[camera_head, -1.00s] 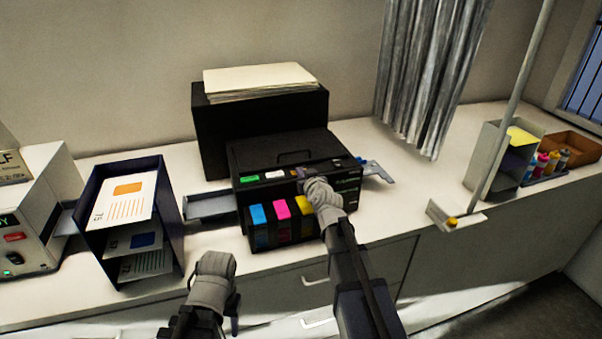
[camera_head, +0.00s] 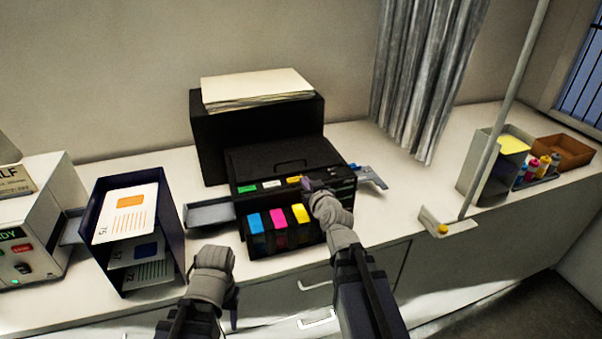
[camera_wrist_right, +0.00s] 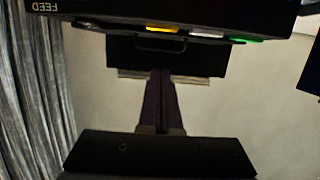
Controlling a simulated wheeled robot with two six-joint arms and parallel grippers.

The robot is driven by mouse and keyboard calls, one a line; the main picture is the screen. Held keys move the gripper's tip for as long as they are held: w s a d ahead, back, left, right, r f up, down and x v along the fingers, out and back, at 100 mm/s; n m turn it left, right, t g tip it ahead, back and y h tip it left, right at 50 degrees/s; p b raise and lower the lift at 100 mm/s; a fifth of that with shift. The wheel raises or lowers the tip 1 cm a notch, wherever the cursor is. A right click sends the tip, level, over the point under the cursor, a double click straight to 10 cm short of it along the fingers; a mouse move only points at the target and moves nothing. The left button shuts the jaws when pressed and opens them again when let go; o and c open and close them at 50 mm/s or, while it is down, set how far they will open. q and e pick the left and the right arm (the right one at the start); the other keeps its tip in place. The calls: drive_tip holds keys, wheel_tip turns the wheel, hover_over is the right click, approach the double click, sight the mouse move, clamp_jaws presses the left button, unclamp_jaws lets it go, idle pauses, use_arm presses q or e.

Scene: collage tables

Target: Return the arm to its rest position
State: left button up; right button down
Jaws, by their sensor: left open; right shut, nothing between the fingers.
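My right gripper (camera_head: 308,184) is at the front of the black printer (camera_head: 290,160), just right of the upper row of coloured labels. Its two dark fingers are shut and empty in the right wrist view (camera_wrist_right: 161,88), where the printer's edge (camera_wrist_right: 190,20) is beyond the tips. I cannot tell whether they touch the printer. My left gripper (camera_head: 192,267) is low in front of the counter, left of the printer. It is open, its fingers mostly hidden by its grey wrist. Blue (camera_head: 255,223), magenta (camera_head: 278,219) and yellow (camera_head: 300,213) cartridges sit in the printer's lower front.
A dark blue paper tray (camera_head: 172,225) stands left of the printer. A white device (camera_head: 40,215) is at far left. A grey bin (camera_head: 490,165) and a brown box (camera_head: 565,150) are at right. The counter (camera_head: 420,185) between printer and bin is mostly clear.

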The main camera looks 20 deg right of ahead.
drive_tip(key=shift+s+r, duration=0.15)
drive_tip(key=shift+s, duration=0.45)
drive_tip(key=s+a+f+n+g+y, duration=0.1)
drive_tip(key=s+a+f+g, duration=0.3)
drive_tip(key=f, duration=0.2)
drive_tip(key=s+a+f+g+y, duration=0.1)
drive_tip(key=s+a+f+g, duration=0.25)
drive_tip(key=f, duration=0.25)
drive_tip(key=s+d+f+m+g+h, duration=0.1)
drive_tip(key=s+f+g, duration=0.25)
drive_tip(key=s, duration=0.25)
drive_tip(key=s+f+g+h, duration=0.2)
drive_tip(key=s+g, duration=0.2)
drive_tip(key=s, duration=0.1)
drive_tip(key=s+a+f+n+b, duration=0.3)
drive_tip(key=s+a+f+b, duration=0.3)
drive_tip(key=a+f+b, duration=0.2)
drive_tip(key=shift+a+f+g+h+b, duration=0.35)
drive_tip(key=shift+a+b, duration=0.35)
drive_tip(key=shift+a, duration=0.3)
idle(1.8)
